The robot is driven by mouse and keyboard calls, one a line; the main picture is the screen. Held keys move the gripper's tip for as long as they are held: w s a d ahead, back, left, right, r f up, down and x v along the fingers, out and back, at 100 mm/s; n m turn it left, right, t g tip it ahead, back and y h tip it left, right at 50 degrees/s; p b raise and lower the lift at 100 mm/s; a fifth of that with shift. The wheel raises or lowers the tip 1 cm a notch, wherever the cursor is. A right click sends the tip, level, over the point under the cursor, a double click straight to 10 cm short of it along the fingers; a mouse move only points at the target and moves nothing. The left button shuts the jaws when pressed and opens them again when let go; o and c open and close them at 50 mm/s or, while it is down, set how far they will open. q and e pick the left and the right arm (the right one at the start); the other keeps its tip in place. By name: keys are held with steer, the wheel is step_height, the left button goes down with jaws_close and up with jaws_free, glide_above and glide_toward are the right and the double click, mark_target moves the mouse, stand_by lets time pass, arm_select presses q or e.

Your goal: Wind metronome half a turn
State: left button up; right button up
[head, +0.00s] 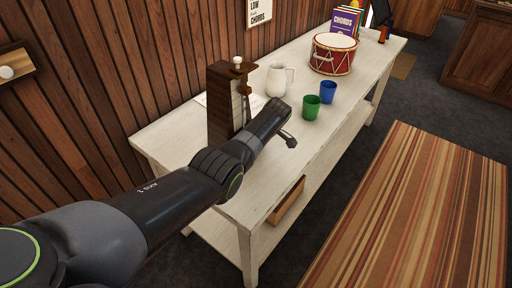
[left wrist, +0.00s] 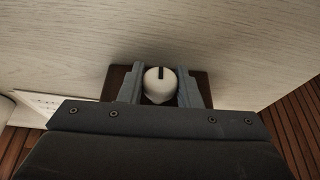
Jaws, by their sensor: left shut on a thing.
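The metronome (head: 222,105) is a tall dark-brown wooden case standing upright on the white table, with a pale front panel and a small white knob on its top. In the left wrist view, a round white knob (left wrist: 160,85) with a dark mark sits against brown wood (left wrist: 198,90). My left gripper (left wrist: 160,92) is shut on this white knob, one finger on each side. In the head view my left arm crosses in front of the metronome's lower part, and I cannot make out the fingertips there. My right gripper is in neither view.
The white table (head: 180,128) also holds a white pitcher (head: 277,80), a green cup (head: 311,107), a blue cup (head: 327,92), a red drum (head: 333,54) and upright books (head: 345,22). A paper (left wrist: 65,105) lies near the metronome. The plank wall (head: 110,70) is close behind.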

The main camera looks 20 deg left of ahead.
arm_select(q)
steer(key=shift+f, duration=0.1)
steer(key=o, duration=0.6)
steer(key=shift+o, duration=0.2)
steer(key=v, duration=1.7)
steer(key=shift+d, duration=0.1)
